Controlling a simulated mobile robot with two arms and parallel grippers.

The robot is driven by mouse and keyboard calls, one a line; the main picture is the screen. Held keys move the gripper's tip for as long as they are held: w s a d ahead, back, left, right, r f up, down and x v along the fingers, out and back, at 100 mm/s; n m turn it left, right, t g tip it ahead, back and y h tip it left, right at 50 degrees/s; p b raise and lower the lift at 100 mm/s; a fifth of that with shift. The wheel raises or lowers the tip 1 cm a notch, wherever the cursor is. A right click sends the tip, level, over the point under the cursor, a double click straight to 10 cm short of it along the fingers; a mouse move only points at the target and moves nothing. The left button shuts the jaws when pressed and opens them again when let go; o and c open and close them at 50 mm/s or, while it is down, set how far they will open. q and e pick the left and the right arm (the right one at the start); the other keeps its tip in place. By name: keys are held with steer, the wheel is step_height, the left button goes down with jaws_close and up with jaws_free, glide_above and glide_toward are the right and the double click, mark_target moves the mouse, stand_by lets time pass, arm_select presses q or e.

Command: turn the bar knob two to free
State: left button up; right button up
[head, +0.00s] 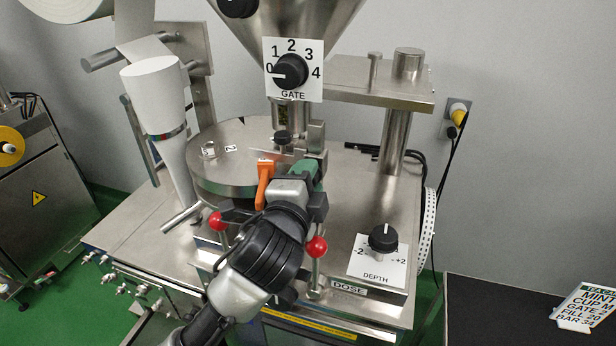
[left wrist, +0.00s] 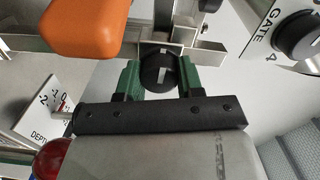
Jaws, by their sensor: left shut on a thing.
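My left gripper (head: 302,172) reaches over the steel machine top, just below the GATE dial. In the left wrist view its two green fingers (left wrist: 157,78) are shut on a round black knob (left wrist: 157,72) with a white pointer line. I take it for the bar knob; no number on it can be read, and in the head view the gripper covers the fingers' contact. A small black knob (head: 282,137) shows on the machine behind the gripper; I cannot tell if it is the same one. My right gripper is not in view.
An orange handle (head: 265,183) stands close to the left of the gripper. The GATE dial (head: 290,72) is above it, pointing near 0. Red ball levers (head: 317,247) flank my arm. The DEPTH knob (head: 383,237) is at right.

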arm_select(q)
steer(key=shift+n, duration=0.4)
steer(key=o, duration=0.9)
steer(key=shift+o, duration=0.2)
steer(key=b+v, duration=0.2)
steer(key=v, duration=0.8)
steer(key=shift+s+a+b, duration=0.15)
steer(key=shift+s+b, duration=0.15)
steer(key=shift+s, duration=0.05)
